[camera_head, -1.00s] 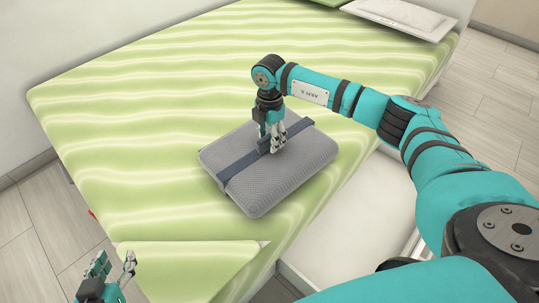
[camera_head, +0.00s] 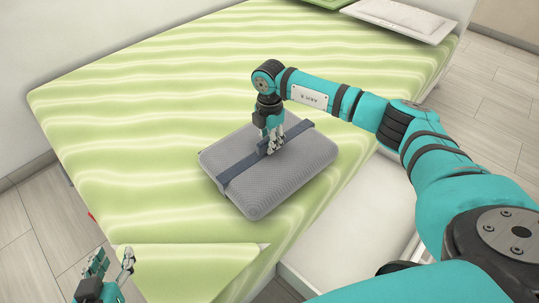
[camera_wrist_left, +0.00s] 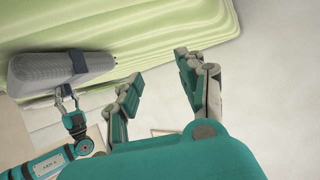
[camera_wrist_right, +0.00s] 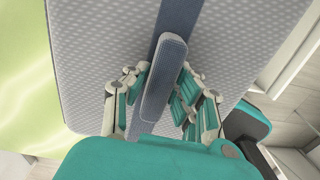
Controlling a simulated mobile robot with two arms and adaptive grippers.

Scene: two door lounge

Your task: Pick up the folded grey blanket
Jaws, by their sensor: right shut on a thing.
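The folded grey blanket (camera_head: 290,185) lies flat on the green bed, a dark blue strap (camera_head: 232,178) around it. A padded grip (camera_wrist_right: 163,90) on the strap shows in the right wrist view. My right gripper (camera_head: 270,149) points down over the blanket's middle, its fingers on both sides of the grip and shut on it. The fingers hide part of the grip in the head view. My left gripper (camera_head: 112,261) is open and empty at the lower left, away from the blanket. The blanket's side shows in the left wrist view (camera_wrist_left: 38,74).
The bed (camera_head: 140,95) has a green wavy striped cover with free room around the blanket. A white pillow (camera_head: 405,17) lies at the far right end. A wall (camera_head: 40,50) runs behind the bed. Pale floor (camera_head: 35,235) shows at left.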

